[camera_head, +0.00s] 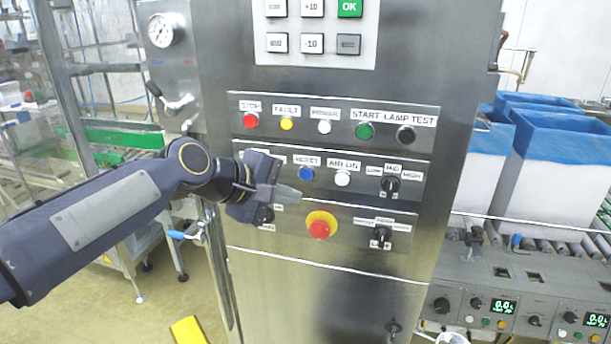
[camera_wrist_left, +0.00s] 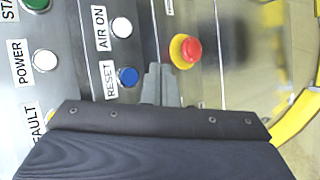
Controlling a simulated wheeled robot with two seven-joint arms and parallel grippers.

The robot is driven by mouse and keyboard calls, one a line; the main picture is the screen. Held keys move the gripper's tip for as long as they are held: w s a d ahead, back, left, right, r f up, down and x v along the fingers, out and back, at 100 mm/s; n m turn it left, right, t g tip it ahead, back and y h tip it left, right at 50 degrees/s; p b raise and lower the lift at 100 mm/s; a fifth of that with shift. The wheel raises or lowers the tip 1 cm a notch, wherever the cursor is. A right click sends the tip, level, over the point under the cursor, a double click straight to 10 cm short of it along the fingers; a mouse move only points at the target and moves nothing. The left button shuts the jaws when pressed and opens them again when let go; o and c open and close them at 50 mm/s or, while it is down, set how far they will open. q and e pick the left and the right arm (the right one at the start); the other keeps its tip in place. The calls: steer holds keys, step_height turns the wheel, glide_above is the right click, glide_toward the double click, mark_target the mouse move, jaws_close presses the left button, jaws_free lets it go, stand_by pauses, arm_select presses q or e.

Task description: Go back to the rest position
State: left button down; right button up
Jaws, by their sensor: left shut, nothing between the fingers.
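My left gripper (camera_head: 288,193) reaches in from the left in the head view, in front of the steel control panel (camera_head: 300,290). Its fingers are shut and empty, pointing right. They are a little below the blue RESET button (camera_head: 306,174) and up and left of the red emergency stop (camera_head: 319,228) with its yellow ring. In the left wrist view the shut fingertips (camera_wrist_left: 160,84) show beside the blue button (camera_wrist_left: 128,77) and near the red emergency stop (camera_wrist_left: 188,49). I cannot tell whether they touch the panel. The gripper hides part of the panel's lower left controls. My right gripper is not in view.
A pressure gauge (camera_head: 161,30) and a valve handle (camera_head: 172,100) are on the panel's left side. Blue-lined boxes (camera_head: 560,150) stand on a roller conveyor at right. A smaller control box (camera_head: 520,305) is below them. Open floor (camera_head: 130,310) shows at lower left.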

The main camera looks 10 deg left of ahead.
arm_select(q)
steer(key=s+a+f+m+g+y, duration=0.1)
steer(key=s+a+f+m+g, duration=0.1)
steer(key=s+f+m, duration=0.3)
steer(key=s+a+f+m+g+y, duration=0.1)
steer(key=s+f+m, duration=0.4)
steer(key=s+f, duration=0.9)
steer(key=s+a+y, duration=0.1)
steer(key=s+a, duration=0.1)
steer(key=s, duration=0.5)
steer(key=shift+m+g, duration=0.3)
steer(key=shift+g, duration=0.1)
